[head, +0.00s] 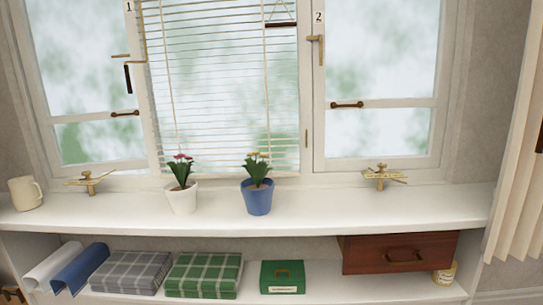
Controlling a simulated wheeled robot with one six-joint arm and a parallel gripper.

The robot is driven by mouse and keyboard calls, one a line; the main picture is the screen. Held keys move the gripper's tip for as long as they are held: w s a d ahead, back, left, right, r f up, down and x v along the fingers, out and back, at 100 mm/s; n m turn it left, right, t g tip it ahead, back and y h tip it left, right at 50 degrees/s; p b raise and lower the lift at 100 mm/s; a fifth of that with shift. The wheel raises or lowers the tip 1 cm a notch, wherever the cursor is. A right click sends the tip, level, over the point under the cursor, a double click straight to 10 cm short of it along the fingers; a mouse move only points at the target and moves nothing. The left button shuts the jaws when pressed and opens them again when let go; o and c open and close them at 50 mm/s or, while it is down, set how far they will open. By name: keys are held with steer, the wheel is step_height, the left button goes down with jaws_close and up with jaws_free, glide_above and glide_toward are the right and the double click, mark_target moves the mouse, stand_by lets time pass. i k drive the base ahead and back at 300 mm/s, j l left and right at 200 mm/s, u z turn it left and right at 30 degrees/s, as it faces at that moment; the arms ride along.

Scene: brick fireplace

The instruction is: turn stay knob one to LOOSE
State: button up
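Two brass stay fittings with knobs stand on the white window sill. The left one (90,182) is below the casement marked 1, right of a cream mug. The right one (382,176) is below the casement marked 2. Each has a small pale label plate across it; the lettering is too small to read, so I cannot tell the knob's setting. The number 1 plate (129,7) and number 2 plate (319,16) sit high on the window frame. My gripper is not in view.
A cream mug (25,193), a white flowerpot (182,198) and a blue flowerpot (257,197) stand on the sill (330,210). Blinds (225,90) hang mid-window. The shelf below holds folded blankets (204,275), a green box (282,277) and a wooden drawer (400,253).

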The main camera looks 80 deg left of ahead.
mark_target(87, 174)
steer(key=u, duration=3.6)
steer(key=i+l+z, duration=0.2)
steer(key=i, duration=0.25)
steer(key=i+z, duration=0.15)
steer(key=i, duration=0.3)
